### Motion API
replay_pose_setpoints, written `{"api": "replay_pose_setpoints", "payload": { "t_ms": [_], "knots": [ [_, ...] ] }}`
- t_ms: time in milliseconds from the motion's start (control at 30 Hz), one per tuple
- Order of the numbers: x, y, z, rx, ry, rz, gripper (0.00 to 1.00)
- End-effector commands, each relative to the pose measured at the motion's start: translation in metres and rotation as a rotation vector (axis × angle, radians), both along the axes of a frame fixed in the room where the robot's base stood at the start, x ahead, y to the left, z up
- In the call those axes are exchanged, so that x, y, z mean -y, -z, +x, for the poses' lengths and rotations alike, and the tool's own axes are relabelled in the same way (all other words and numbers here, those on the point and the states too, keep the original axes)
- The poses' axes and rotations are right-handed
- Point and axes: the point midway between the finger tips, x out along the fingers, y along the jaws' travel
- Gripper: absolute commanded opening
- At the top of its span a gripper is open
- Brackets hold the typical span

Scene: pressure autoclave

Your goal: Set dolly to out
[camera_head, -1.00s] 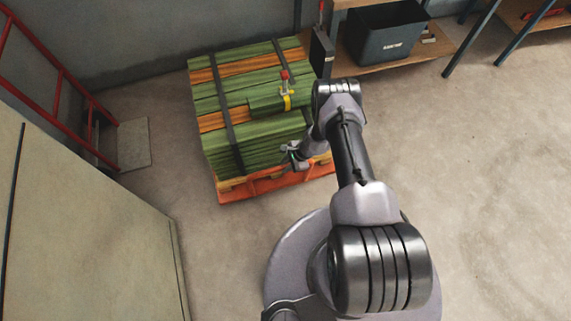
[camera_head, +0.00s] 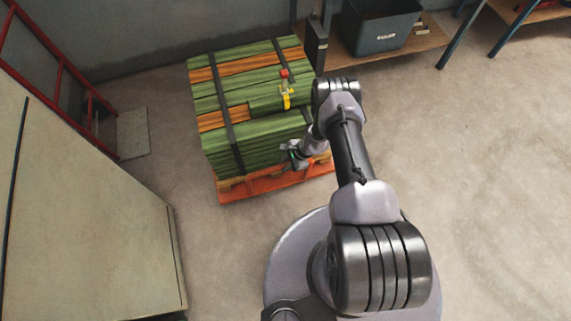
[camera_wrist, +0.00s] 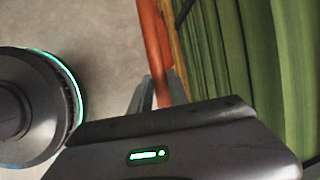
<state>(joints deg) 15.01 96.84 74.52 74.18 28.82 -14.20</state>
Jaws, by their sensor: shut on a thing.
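The orange-red dolly (camera_head: 262,184) stands on the floor under a strapped stack of green and orange boards (camera_head: 245,97). My gripper (camera_head: 291,160) is at the dolly's near side, low beside the stack. In the wrist view my gripper (camera_wrist: 155,92) is shut on an orange bar of the dolly (camera_wrist: 149,40). The stack's green boards (camera_wrist: 225,70) fill the right of that view. The far side of the dolly is hidden by the load.
A grey cabinet (camera_head: 85,215) stands at the left, and a red ladder-like frame (camera_head: 57,75) is behind it. A wooden shelf (camera_head: 410,50) with a dark bin (camera_head: 382,28) is at the back right. The floor to the right (camera_head: 480,180) is clear.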

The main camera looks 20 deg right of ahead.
Motion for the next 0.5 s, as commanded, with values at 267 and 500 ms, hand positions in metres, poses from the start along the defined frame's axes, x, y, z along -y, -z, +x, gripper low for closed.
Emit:
{"api": "replay_pose_setpoints", "payload": {
  "t_ms": [267, 500],
  "knots": [
    [0.0, 0.0003, -0.0004, -0.001, 0.0, 0.0, 0.43],
    [0.0, 0.0, -0.0001, 0.0, 0.0, 0.0, 0.43]
  ]
}}
